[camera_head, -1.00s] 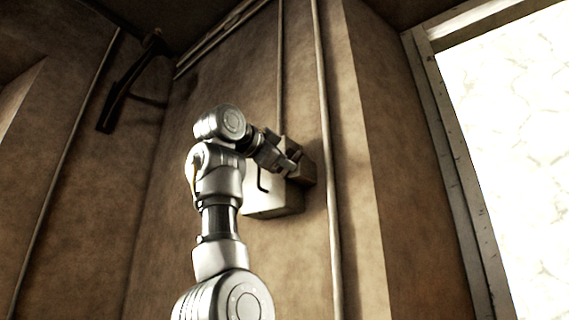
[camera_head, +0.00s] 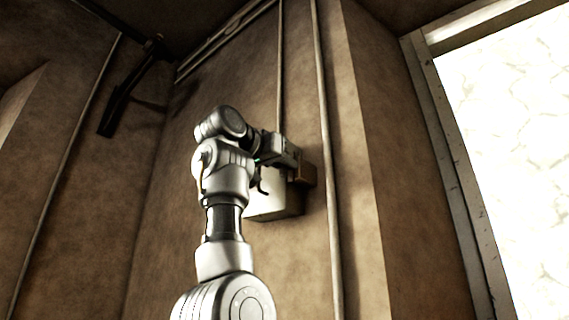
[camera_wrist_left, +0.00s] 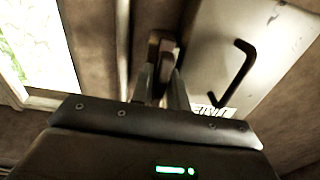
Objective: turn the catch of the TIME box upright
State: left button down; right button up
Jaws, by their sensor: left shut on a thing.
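The pale box (camera_head: 272,205) is fixed to the wall, partly hidden behind my left arm in the head view. It fills the right side of the left wrist view (camera_wrist_left: 285,45), with a black bent handle (camera_wrist_left: 238,75) on its face and a partly hidden white label. My left gripper (camera_head: 291,157) is at the box's upper right. In the left wrist view its fingers (camera_wrist_left: 160,80) are closed around a narrow brownish piece, which looks like the catch (camera_wrist_left: 157,42), beside the box face. The fingers hide much of the catch, so its exact angle is unclear. My right gripper is out of sight.
A brown block (camera_head: 306,176) sits at the box's right side. A vertical pipe (camera_head: 327,150) runs close to its right, and another conduit (camera_head: 280,60) rises above the box. A bright window (camera_head: 510,130) is at the right.

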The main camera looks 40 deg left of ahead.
pick_arm(q)
jog(key=shift+n, duration=0.4)
jog(key=c, duration=1.4)
grip_release()
jog(key=shift+c, duration=0.2)
